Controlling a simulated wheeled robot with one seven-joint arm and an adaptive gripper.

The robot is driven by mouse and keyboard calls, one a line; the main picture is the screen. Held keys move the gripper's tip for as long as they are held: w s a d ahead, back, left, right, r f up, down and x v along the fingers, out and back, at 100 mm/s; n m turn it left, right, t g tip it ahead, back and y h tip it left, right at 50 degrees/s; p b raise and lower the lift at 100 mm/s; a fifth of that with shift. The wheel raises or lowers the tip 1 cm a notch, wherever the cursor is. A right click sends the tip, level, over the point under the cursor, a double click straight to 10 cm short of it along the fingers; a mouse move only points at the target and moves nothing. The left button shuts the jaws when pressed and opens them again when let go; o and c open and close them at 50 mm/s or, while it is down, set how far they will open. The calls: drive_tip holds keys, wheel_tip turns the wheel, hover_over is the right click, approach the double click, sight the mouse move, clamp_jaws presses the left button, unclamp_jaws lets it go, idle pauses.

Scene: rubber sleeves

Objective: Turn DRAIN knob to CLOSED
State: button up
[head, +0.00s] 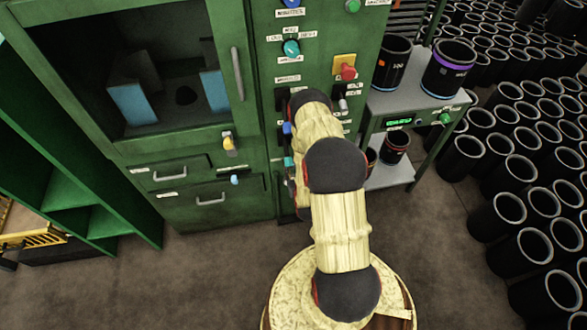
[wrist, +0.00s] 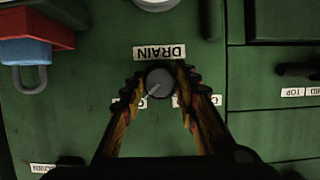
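The DRAIN knob (wrist: 160,83) is a small round grey knob on the green panel. Its DRAIN label (wrist: 160,52) appears upside down above it in the wrist view. A pale pointer mark on the knob points to the lower left of that picture. Two small labels (wrist: 186,101) below the knob are partly covered by my fingers and cannot be read. My gripper (wrist: 160,78) has one fingertip on each side of the knob, and both appear to touch it. In the head view my arm hides the knob and the gripper.
A blue padlock (wrist: 27,66) hangs under a red part beside the knob. The green cabinet (head: 215,205) carries other knobs and a red button (head: 347,72). A grey shelf (head: 425,105) with black sleeves (head: 448,68) stands to its right. Many sleeves cover the floor farther right.

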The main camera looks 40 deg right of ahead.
drive_tip(key=c, duration=0.6)
drive_tip(key=shift+w+a+f+n+g+h+b, duration=0.15)
drive_tip(key=shift+n+h+b, duration=1.1)
drive_tip(key=shift+n, duration=1)
drive_tip(key=shift+s+n+g+h+b, duration=0.1)
drive_tip(key=shift+n+h+b, duration=1.1)
drive_tip(key=shift+n, duration=1)
drive_tip(key=shift+w+a+f+n+g+h+b, duration=0.15)
drive_tip(key=shift+n+h+b, duration=1.1)
drive_tip(key=shift+n, duration=1)
drive_tip(key=shift+d, duration=0.1)
drive_tip(key=o, duration=1.1)
